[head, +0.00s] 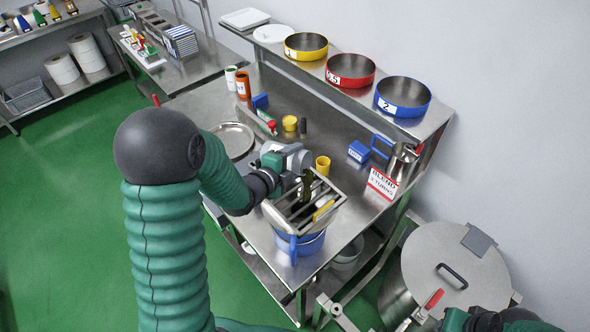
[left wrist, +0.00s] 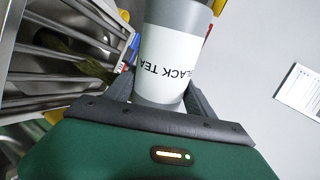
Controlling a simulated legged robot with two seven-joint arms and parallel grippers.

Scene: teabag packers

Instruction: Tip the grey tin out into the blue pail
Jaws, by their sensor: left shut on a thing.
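My left gripper (head: 277,163) is shut on the grey tin (head: 294,152), which is tipped on its side above the blue pail (head: 300,243). The tin's white label (left wrist: 166,57) reads BLACK TEA in the left wrist view. A metal slotted grate (head: 290,208) sits over the pail's top and hides its inside. Dark green leaf (head: 307,187) shows between the tin and the grate, and also in the left wrist view (left wrist: 84,66). My right gripper (head: 450,320) is only partly in view at the bottom right; its fingers are unclear.
The steel table (head: 195,101) holds a round tray (head: 233,140), yellow cups (head: 322,165), a steel jug (head: 402,162) and a BLEND sign (head: 382,184). A shelf behind carries yellow (head: 306,46), red (head: 351,69) and blue (head: 403,96) round pans. A lidded steel drum (head: 455,265) stands at right.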

